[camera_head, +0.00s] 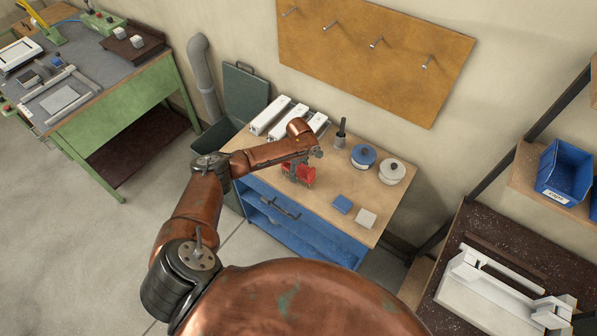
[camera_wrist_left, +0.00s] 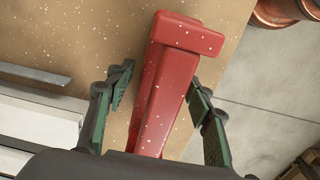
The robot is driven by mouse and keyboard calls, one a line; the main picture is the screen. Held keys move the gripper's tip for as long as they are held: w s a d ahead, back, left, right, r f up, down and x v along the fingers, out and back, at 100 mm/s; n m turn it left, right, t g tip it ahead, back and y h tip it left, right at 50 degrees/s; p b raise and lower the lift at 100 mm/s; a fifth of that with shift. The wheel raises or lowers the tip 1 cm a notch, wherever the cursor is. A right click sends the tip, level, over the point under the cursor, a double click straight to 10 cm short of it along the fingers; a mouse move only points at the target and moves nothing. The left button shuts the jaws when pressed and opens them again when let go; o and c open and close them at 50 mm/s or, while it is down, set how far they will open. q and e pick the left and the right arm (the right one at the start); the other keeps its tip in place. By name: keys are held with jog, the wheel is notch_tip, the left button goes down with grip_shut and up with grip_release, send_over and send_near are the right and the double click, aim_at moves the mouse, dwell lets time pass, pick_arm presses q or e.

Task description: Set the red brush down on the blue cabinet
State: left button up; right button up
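The red brush (camera_head: 306,175) is at the wooden top of the blue cabinet (camera_head: 312,237), near its front edge. In the left wrist view the red brush (camera_wrist_left: 163,105) lies between the two fingers of my left gripper (camera_wrist_left: 157,90), with its blocky end away from the palm. The fingers are spread, and a gap shows between the left finger and the brush. The right finger is close to the brush; I cannot tell whether it touches. In the head view my left gripper (camera_head: 298,170) is partly hidden by its own arm. My right gripper is not in view.
On the cabinet top stand white profiles (camera_head: 270,115), a dark brush pot (camera_head: 340,136), a blue tin (camera_head: 363,156) and a white tin (camera_head: 391,171). A blue block (camera_head: 342,204) and a white block (camera_head: 366,218) lie near the front right. A green bench (camera_head: 125,110) stands left.

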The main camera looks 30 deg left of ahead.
pick_arm(q)
notch_tip(320, 180, up, 12)
jog(key=shift+r, duration=0.15)
dwell(0.6)
